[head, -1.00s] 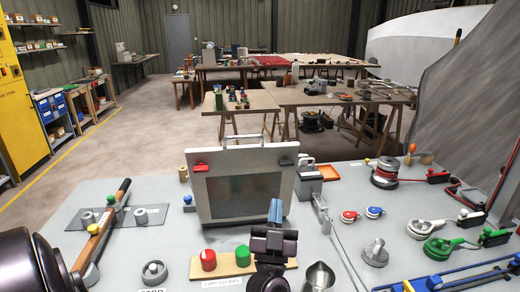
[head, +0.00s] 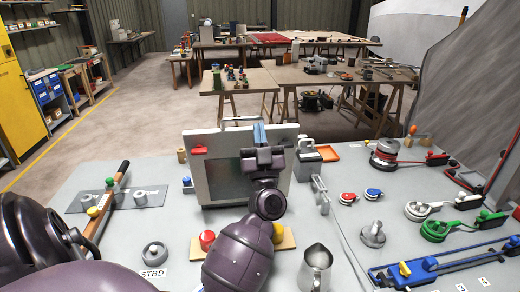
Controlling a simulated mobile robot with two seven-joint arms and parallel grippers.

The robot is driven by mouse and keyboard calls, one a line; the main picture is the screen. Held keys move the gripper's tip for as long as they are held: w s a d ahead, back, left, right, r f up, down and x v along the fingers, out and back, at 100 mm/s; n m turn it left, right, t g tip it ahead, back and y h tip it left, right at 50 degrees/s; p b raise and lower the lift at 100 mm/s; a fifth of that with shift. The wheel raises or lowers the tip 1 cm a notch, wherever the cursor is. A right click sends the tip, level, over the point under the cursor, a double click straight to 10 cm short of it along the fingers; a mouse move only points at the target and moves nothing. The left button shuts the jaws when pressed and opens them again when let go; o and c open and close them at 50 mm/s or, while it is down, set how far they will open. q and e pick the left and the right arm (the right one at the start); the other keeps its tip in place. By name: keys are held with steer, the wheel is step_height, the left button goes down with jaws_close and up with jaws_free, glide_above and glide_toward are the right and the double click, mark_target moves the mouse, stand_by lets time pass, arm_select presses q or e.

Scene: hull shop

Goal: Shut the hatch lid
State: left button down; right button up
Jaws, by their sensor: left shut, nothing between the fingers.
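The hatch lid (head: 224,138) stands open and nearly upright on the grey bench. It is a pale framed panel with a dark window (head: 223,180), a red latch on its left and a bar handle (head: 243,120) along its top edge. My left gripper (head: 259,134) is in front of the lid, its blue fingertips together and empty near the top edge, right of the middle. I cannot tell whether they touch the lid. The gripper and arm hide part of the window and the lid's lower right. My right gripper is not in view.
A red cap (head: 207,240) and a yellow cap (head: 278,232) stand on a wooden strip before the lid, partly behind my arm. A metal jug (head: 316,262) is at right front. A winch (head: 384,153) and clutches fill the right; a wooden-handled lever (head: 108,205) is left.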

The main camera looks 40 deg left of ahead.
arm_select(q)
steer(key=shift+w+a+f, duration=0.15)
steer(key=shift+w+a, duration=0.85)
steer(key=shift+a, duration=0.25)
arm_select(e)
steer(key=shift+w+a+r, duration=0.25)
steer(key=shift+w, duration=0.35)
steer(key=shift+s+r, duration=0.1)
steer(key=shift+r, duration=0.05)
